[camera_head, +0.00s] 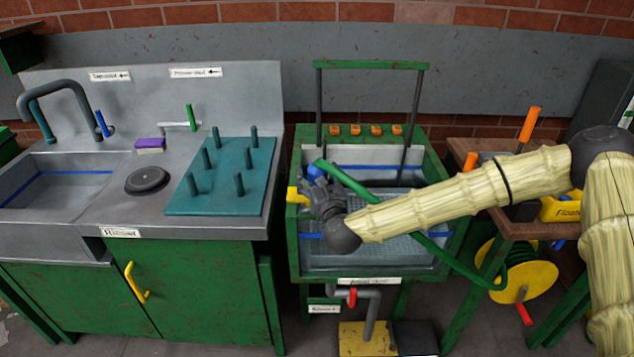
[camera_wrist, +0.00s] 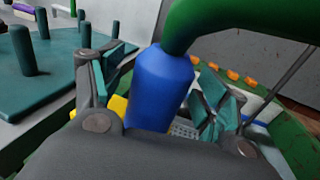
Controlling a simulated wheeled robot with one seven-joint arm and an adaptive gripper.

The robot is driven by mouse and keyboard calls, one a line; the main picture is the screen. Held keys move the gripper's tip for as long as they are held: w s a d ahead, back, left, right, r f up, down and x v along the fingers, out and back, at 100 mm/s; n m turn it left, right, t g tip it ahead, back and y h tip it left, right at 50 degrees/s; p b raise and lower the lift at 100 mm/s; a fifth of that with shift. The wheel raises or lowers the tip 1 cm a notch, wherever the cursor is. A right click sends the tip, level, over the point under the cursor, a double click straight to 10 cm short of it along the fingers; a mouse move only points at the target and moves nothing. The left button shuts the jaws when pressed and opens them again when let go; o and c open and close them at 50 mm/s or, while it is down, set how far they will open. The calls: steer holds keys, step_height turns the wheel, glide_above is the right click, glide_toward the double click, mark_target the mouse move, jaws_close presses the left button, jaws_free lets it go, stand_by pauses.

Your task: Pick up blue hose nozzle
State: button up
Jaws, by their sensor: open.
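The blue hose nozzle (camera_wrist: 160,88) is on the end of a thick green hose (camera_wrist: 215,20). In the wrist view it stands between the two spread fingers of my gripper (camera_wrist: 160,92), with a gap visible on the left side. On the right side the finger is close, and I cannot tell whether it touches. In the head view a small part of the nozzle (camera_head: 315,172) shows at the left of the green-framed wash sink, beside my gripper (camera_head: 326,190). My arm and gripper hide most of the area below it.
The green-framed sink (camera_head: 295,245) has an upright bar frame (camera_head: 372,65) and orange blocks (camera_head: 375,130) behind. A teal peg board (camera_head: 205,205) lies on the counter to the left. The hose runs right to a yellow reel (camera_head: 535,275). A brown table stands at the right.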

steer(key=shift+w, duration=0.15)
steer(key=c, duration=1.3)
step_height(320, 180, up, 10)
steer(key=shift+b, duration=0.8)
steer(key=o, duration=0.5)
steer(key=shift+c, duration=0.8)
